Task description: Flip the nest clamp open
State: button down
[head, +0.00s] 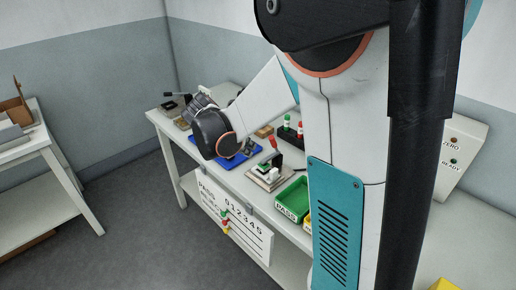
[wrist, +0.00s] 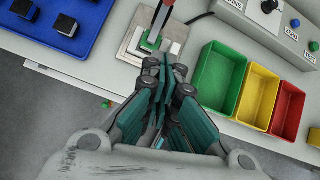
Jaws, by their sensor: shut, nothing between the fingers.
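The nest (wrist: 134,47) is a pale metal block on the table with a green piece (wrist: 150,42) in it. It also shows in the head view (head: 264,180). The clamp's red handle (wrist: 175,34) rises beside the green piece, and it stands up in the head view (head: 272,142). I cannot tell whether the clamp presses on the piece. My gripper (wrist: 163,66) is shut and empty. In the wrist view its fingertips lie just below the handle in the picture; whether they touch the clamp is unclear. In the head view my fingertips cannot be made out.
A blue tray (wrist: 84,40) with black connectors lies left of the nest. Green (wrist: 220,80), yellow (wrist: 257,95) and red (wrist: 291,108) bins stand to its right. A grey control box (wrist: 268,22) with knobs is behind them. The table's front edge is close to the nest.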

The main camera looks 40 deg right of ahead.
jog(key=b, duration=0.3)
send_near(265, 162)
jog(key=x, duration=0.4)
jog(key=d, duration=0.1)
jog(key=d+r+b, duration=0.1)
jog(key=shift+w+d+r, duration=0.1)
jog(key=shift+d+r, duration=0.15)
jog(key=shift+d, duration=0.1)
jog(key=shift+w+d+r, duration=0.2)
jog(key=shift+d+r, duration=0.05)
jog(key=shift+d, duration=0.15)
jog(key=shift+w, duration=0.15)
